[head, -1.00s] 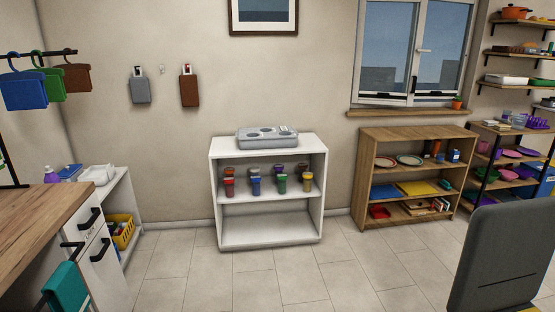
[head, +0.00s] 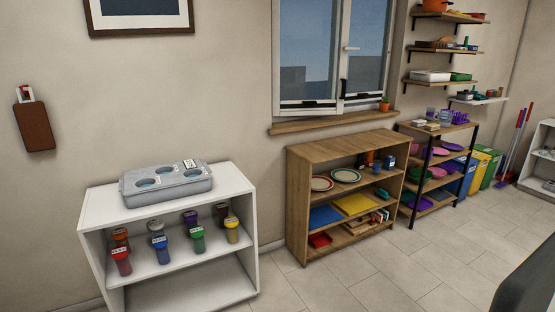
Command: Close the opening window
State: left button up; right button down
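The window (head: 335,52) is on the back wall, above the wooden shelf unit, with its top cut off by the picture edge. It has two white-framed sashes side by side. The bottom edges of the sashes do not line up, so one seems to stand slightly ajar; I cannot tell how far. A wooden sill (head: 322,122) runs below it. Neither of my grippers shows in the head view.
A low wooden shelf unit (head: 335,148) stands under the window. A white shelf (head: 90,212) with a grey tray (head: 168,183) is at left. A small plant pot (head: 385,104) sits at the sill's right end. Tiled floor (head: 390,270) is clear in front; a dark grey object (head: 530,290) is at lower right.

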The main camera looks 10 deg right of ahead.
aim_at(338, 109)
jog(key=i+j+z, duration=0.1)
jog(key=i+z, duration=0.35)
jog(key=i, duration=1.55)
